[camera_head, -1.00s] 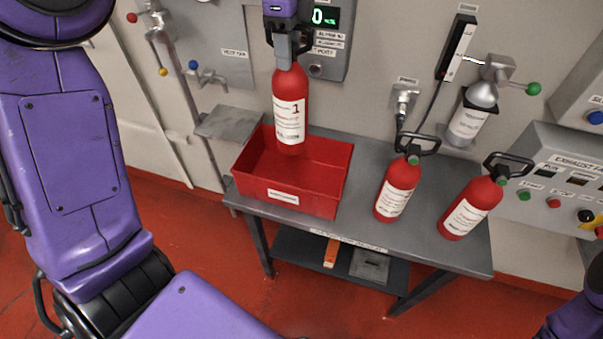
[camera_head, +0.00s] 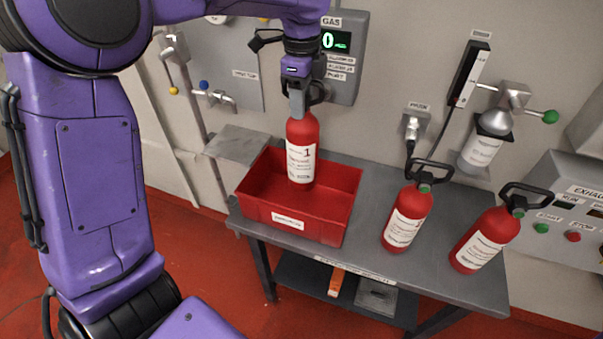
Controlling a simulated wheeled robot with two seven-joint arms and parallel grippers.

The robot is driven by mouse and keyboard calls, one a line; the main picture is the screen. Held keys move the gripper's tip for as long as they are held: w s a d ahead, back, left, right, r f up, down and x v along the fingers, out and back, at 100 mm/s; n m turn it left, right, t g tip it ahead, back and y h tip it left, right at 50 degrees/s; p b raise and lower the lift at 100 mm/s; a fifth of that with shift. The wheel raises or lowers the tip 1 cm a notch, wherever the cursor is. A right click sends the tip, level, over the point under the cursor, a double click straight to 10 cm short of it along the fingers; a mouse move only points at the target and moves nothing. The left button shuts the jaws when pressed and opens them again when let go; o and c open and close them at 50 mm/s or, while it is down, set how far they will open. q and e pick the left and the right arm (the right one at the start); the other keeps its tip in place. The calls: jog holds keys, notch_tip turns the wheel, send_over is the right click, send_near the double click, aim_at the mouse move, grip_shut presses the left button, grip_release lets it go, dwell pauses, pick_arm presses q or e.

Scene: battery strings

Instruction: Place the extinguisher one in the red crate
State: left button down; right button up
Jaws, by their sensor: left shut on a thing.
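The extinguisher one (camera_head: 301,150), red with a white label reading 1, is upright with its lower end inside the red crate (camera_head: 290,222). The crate's front wall does not hide its base, but I cannot tell whether the base touches the crate floor. My left gripper (camera_head: 299,98) reaches down from above and is shut on the top of extinguisher one. The crate sits on the left part of the grey table (camera_head: 362,255). My right gripper is not in view.
Two more red extinguishers stand on the table right of the crate, one in the middle (camera_head: 408,215) and one near the right end (camera_head: 487,238). A grey gas panel (camera_head: 345,60) is on the wall behind. The shelf below holds an orange item (camera_head: 337,281).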

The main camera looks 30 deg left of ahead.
aim_at(301, 138)
pick_arm(q)
notch_tip(301, 138, down, 9)
jog(key=shift+f+p, duration=0.1)
jog(key=shift+p, duration=0.85)
jog(key=shift+f, duration=0.2)
jog(key=c, duration=0.9)
grip_release()
jog(key=shift+s+f, duration=0.1)
jog(key=shift+f, duration=0.05)
jog(key=shift+o, duration=1.3)
jog(key=shift+s, duration=0.1)
jog(key=shift+s+d, duration=0.1)
